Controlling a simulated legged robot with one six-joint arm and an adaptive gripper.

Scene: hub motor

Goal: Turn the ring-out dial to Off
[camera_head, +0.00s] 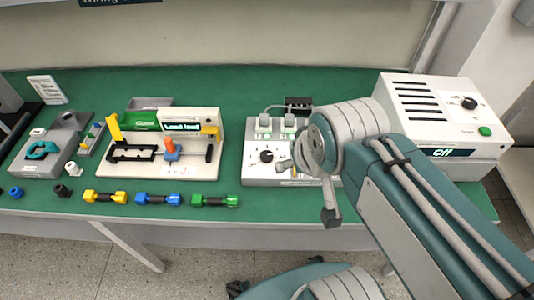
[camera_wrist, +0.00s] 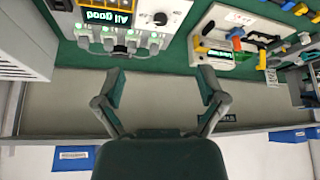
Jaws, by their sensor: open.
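A black dial (camera_head: 267,156) sits on the top of a white box (camera_head: 257,178) with several plugs at its back, on the green bench. I cannot read the dial's labels. My gripper (camera_wrist: 161,76) is open and empty. In the wrist view its fingers are apart, short of the plugs and dial, touching nothing. In the head view my arm's end covers the right part of the dial's box.
A larger white vented unit (camera_head: 408,92) with a dial (camera_head: 469,103), a green button (camera_head: 485,131) and an "Off" display (camera_head: 447,153) stands at right. A white fixture (camera_head: 203,160) and colored connectors (camera_head: 158,199) lie left of the dial's box. The bench front is narrow.

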